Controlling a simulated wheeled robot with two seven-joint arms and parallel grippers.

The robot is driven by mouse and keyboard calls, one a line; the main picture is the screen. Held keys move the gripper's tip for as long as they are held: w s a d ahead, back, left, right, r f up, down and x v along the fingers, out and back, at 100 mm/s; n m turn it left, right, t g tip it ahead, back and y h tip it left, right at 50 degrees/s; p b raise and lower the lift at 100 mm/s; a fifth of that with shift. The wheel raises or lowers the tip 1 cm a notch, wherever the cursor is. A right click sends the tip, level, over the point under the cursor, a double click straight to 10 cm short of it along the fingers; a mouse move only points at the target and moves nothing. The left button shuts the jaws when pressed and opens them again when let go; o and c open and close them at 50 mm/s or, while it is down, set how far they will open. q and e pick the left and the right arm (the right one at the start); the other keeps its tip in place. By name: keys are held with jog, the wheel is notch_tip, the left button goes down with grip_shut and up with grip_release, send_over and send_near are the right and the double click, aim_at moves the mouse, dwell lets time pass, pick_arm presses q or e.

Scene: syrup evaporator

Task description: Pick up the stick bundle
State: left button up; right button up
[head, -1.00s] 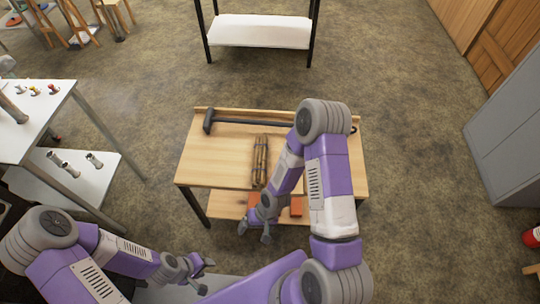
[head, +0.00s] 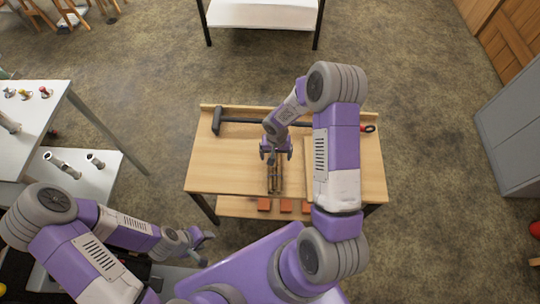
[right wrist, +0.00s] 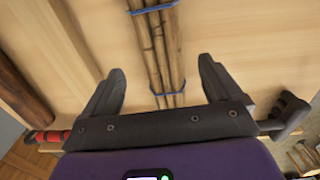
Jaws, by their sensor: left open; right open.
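The stick bundle (head: 275,180) lies on the light wooden table (head: 228,168), a row of brown sticks pointing away from me. In the right wrist view the bundle (right wrist: 160,45) has blue ties around it and runs between the two dark fingers. My right gripper (head: 275,155) is open over the bundle's far part, one finger on each side; it also shows in the right wrist view (right wrist: 163,85). I cannot tell how high it is above the table. My left gripper (head: 200,247) is open and empty, low at the left, away from the table.
A long-handled hammer (head: 217,121) lies along the table's far edge, partly behind my right arm. Orange-red blocks (head: 264,205) sit on the lower shelf. A white table (head: 35,110) with small fittings stands left. A white shelf (head: 262,15) stands beyond open floor.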

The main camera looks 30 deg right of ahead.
jog(key=shift+s+f, duration=0.25)
jog(key=shift+f, duration=0.8)
jog(key=f, duration=0.1)
jog(key=f+b, duration=0.1)
jog(key=f, duration=0.2)
jog(key=shift+w+f+b, duration=0.2)
jog(key=shift+w+b, duration=0.1)
pick_arm(q)
jog(key=shift+s+f, duration=0.35)
jog(key=shift+f, duration=0.5)
pick_arm(e)
jog(key=c, duration=1.2)
